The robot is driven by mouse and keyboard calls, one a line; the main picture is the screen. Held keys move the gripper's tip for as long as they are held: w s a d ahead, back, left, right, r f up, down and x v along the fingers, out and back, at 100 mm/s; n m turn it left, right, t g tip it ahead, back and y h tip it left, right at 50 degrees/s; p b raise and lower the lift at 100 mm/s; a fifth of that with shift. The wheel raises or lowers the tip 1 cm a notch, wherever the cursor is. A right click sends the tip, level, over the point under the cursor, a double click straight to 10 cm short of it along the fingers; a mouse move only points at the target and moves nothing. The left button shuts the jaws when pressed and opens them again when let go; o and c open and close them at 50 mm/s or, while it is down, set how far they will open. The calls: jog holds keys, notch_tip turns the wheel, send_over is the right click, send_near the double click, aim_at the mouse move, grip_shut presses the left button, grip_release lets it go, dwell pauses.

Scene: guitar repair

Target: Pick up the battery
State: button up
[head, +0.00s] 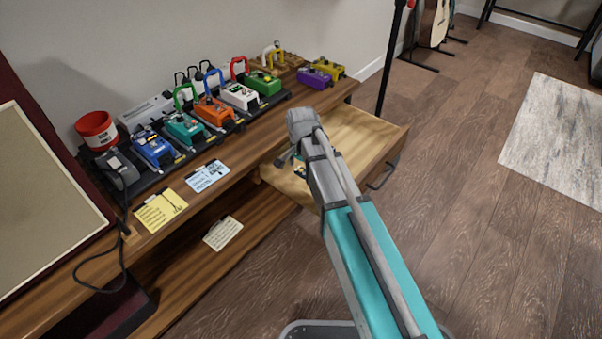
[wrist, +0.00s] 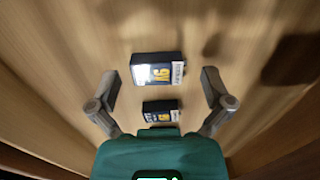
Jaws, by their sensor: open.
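Two dark box-shaped 9V batteries lie on the wooden floor of the open drawer (head: 362,130) in the wrist view. The farther battery (wrist: 157,70) is larger in the picture and lies between my fingertips. My gripper (wrist: 160,76) is open, one finger to each side of the batteries, with clear gaps and nothing held. In the head view my arm covers most of the gripper and I cannot make out the batteries.
The drawer's walls and front close in around my gripper. On the bench above stand several pedals, such as an orange one (head: 213,111) and a blue one (head: 155,149), and a red cup (head: 97,130). A dark stand pole (head: 390,62) rises behind the drawer. The floor at right is open.

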dwell(0.3)
jog(key=c, duration=1.1)
jog(key=shift+o, duration=0.2)
jog(key=shift+r, duration=0.1)
notch_tip(320, 180, up, 3)
jog(key=p, duration=0.3)
jog(key=shift+f, duration=0.2)
jog(key=s+d+r+p, duration=0.5)
jog(key=s+r+p, duration=0.5)
jog(key=s, duration=0.3)
jog(key=shift+d+r, duration=0.1)
